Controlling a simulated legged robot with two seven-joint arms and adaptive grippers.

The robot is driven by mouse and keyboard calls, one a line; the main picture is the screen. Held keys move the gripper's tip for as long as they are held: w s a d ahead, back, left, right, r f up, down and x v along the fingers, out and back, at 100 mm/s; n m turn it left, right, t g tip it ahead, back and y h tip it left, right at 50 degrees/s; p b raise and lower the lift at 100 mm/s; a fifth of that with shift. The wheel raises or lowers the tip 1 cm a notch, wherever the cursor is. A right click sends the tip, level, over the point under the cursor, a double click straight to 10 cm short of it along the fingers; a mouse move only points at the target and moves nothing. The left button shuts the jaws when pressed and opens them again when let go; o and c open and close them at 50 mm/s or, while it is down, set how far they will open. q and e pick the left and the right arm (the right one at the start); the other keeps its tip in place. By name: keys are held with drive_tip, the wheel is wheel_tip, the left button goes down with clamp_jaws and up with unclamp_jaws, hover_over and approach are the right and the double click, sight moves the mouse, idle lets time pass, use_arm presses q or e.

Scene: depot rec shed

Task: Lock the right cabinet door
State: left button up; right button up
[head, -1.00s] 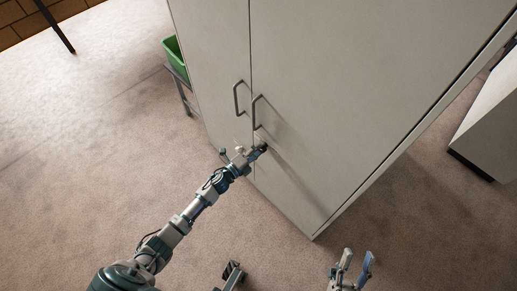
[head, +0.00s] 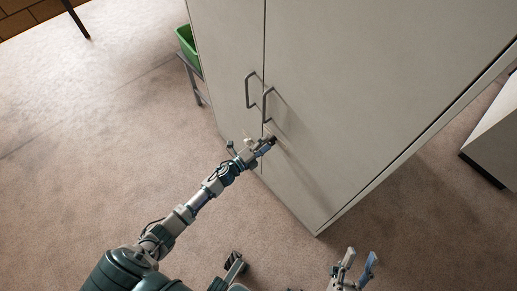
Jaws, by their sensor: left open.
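The tall pale grey cabinet has two shut doors, a left door (head: 233,60) and a right door (head: 370,90), meeting at a vertical seam. Each has a bar handle near the seam, the left handle (head: 249,89) and the right handle (head: 266,105). My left gripper (head: 270,142) is open at the right door's face, just below the right handle. The small dark spot at its fingertips is too small to identify, and any lock there is hidden. I cannot tell whether the fingers touch the door. My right gripper (head: 358,262) is open and empty, low in front of the cabinet.
A green bin (head: 187,41) sits on a dark stand left of the cabinet. A pale box-like unit (head: 495,140) with a dark base stands at the right. The carpeted floor (head: 100,130) to the left is clear.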

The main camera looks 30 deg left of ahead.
use_arm(q)
drive_tip(key=v, duration=1.1)
drive_tip(key=shift+s+f, duration=0.1)
drive_tip(key=shift+s, duration=0.05)
